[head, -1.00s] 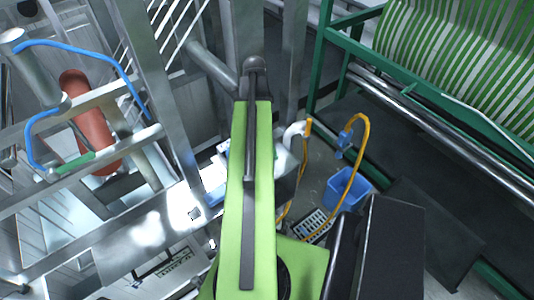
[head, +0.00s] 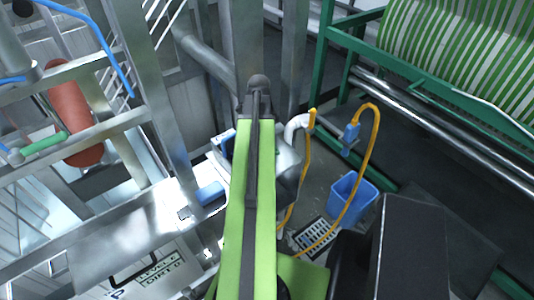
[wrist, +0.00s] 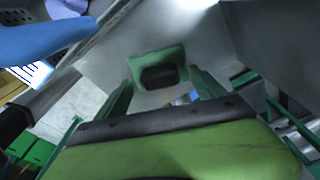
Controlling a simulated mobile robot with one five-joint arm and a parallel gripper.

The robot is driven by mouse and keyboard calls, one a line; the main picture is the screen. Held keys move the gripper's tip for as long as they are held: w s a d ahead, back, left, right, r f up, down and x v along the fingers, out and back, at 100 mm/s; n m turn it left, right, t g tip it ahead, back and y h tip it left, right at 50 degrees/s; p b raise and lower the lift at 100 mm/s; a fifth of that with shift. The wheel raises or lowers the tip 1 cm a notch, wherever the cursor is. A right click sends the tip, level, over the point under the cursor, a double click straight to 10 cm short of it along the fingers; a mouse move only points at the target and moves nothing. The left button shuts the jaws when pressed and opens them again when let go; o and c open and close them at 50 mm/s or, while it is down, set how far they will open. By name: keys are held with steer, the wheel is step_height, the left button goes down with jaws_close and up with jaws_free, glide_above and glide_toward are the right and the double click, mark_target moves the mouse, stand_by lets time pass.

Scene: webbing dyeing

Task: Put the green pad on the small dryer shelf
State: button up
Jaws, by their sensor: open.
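In the wrist view, a green block with a dark middle (wrist: 158,56) lies beyond my fingers on a grey surface; it may be the green pad, but I cannot be sure. My gripper (wrist: 163,88) is open, its two green fingers apart on either side below the block, with nothing visibly held. In the head view my green arm hides my gripper. A bare steel ledge (head: 125,236) lies left of my arm; I cannot tell whether it is the small dryer shelf.
A blue block (head: 210,193) sits at the steel ledge's right end. A blue bucket (head: 352,200) and yellow hose (head: 372,150) stand on the floor to the right. A green frame (head: 318,70) carries striped webbing (head: 470,50). Steel posts (head: 145,90) rise close on the left.

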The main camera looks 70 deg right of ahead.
steer(key=shift+f+b, duration=0.3)
steer(key=shift+f, duration=0.65)
steer(key=shift+r, duration=0.2)
steer(key=shift+c, duration=0.3)
steer(key=c, duration=1.6)
steer(key=r+p, duration=0.1)
steer(key=p, duration=0.1)
steer(key=r+p, duration=0.1)
steer(key=r, duration=0.1)
steer(key=r+p, duration=0.2)
steer(key=shift+s+r+p, duration=0.15)
steer(key=shift+s+p, duration=0.15)
steer(key=shift+p, duration=0.05)
steer(key=shift+s+a+r+p, duration=0.3)
steer(key=shift+s+r+p, duration=0.65)
steer(key=shift+s, duration=0.85)
steer(key=shift+s+a+r+p, duration=0.35)
steer(key=shift+s+r+p, duration=0.6)
steer(key=shift+s, duration=0.9)
steer(key=shift+s+a+r+p, duration=0.3)
steer(key=shift+s+r+p, duration=0.65)
steer(key=shift+s, duration=0.85)
